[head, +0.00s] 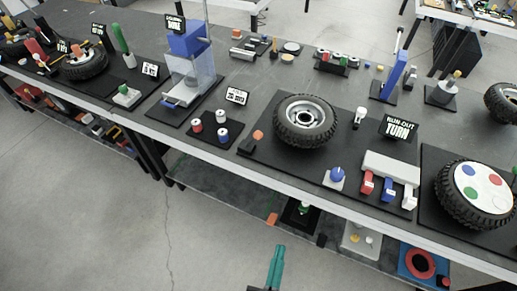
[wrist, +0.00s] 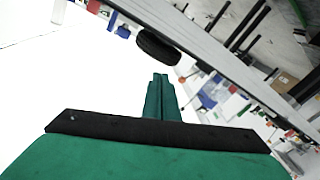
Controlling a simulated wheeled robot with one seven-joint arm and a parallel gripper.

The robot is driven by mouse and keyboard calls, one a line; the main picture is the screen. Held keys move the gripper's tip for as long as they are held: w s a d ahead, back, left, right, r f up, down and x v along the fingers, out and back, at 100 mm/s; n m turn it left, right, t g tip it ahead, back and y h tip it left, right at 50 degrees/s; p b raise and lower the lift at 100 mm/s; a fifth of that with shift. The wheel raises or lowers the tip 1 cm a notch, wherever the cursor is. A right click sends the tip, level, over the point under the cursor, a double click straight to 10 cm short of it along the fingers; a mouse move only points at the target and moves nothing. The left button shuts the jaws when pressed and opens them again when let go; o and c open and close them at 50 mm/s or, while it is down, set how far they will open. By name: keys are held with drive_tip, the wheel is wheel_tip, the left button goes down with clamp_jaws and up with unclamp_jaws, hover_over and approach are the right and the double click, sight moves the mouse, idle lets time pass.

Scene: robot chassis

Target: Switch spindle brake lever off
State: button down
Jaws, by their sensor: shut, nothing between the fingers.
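No part is readably labelled as the spindle brake lever, so I cannot tell which one it is. A board signed RUN-OUT TURN (head: 399,127) holds a tyred wheel (head: 305,120). A white-topped upright piece (head: 359,117) stands behind it. A blue knob (head: 337,174) sits on a white plate in front. Red (head: 367,184), blue (head: 388,189) and white (head: 410,196) pieces stick out from a pale block (head: 391,167). My green gripper (head: 278,249) is shut and empty, in front of the bench and apart from everything. Its fingers (wrist: 160,78) also show in the wrist view.
The long dark bench has a pale front edge (head: 262,185) and a lower shelf with objects. Another wheel (head: 478,190) with coloured discs stands at right. The floor (head: 120,220) in front is clear.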

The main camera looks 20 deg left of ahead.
drive_tip(key=w+a+r+n+t+y, duration=0.1)
drive_tip(key=w+a+n+y, duration=0.6)
drive_tip(key=w+a+n, duration=0.3)
drive_tip(key=w+a, duration=0.4)
drive_tip(key=w, duration=0.3)
drive_tip(key=shift+t, duration=0.3)
drive_tip(key=shift+w+r, duration=0.15)
approach(253, 139)
drive_tip(key=w+r, duration=0.4)
drive_tip(key=shift+r, duration=0.2)
